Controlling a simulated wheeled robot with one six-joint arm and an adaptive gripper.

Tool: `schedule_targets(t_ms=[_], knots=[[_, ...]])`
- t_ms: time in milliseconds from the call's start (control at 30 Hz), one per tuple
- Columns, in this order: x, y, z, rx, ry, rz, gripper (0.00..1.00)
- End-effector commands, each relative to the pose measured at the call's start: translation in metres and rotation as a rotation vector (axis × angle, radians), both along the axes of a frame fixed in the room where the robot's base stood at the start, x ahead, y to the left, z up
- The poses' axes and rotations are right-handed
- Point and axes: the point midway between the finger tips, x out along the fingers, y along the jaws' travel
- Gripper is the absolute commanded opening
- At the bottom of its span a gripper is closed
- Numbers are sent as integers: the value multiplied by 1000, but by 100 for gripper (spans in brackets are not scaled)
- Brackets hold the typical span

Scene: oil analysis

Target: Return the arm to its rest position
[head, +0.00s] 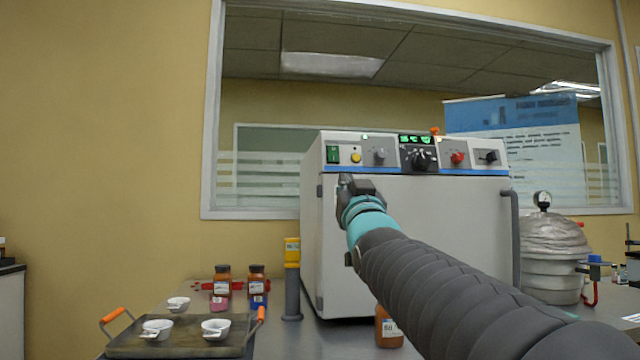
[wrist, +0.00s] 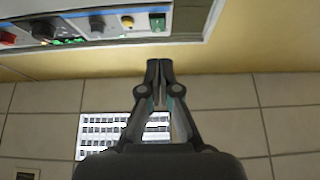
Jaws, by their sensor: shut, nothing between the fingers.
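My gripper (wrist: 159,66) is shut and empty in the wrist view, its two fingertips together. In the head view my arm reaches from the lower right toward the middle, in front of a large white oven-like machine (head: 450,230). The gripper end (head: 346,182) shows small and dark near the machine's left front edge. I cannot tell whether it touches the machine. The machine's control panel also shows upside down at the top left of the wrist view (wrist: 95,20).
A dark tray (head: 185,345) with orange handles holds small white dishes at the lower left. Brown bottles (head: 222,282) stand behind it. Another brown bottle (head: 388,328) stands below my arm. A pale lidded vessel (head: 552,265) stands at the right. The air left of the machine is clear.

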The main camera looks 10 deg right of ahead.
Motion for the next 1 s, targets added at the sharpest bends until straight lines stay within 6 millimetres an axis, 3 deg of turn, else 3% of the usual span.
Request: schedule_targets(t_ms=[333, 467, 567, 767, 1000], knots=[[0, 0, -2, 0, 10, 0, 0], [-6, 2, -29, 7, 115, 1, 0], [-19, 5, -77, 16, 288, 4, 0], [-68, 13, -199, 30, 677, 10, 0], [-155, 22, -330, 37, 1089, 20, 0]])
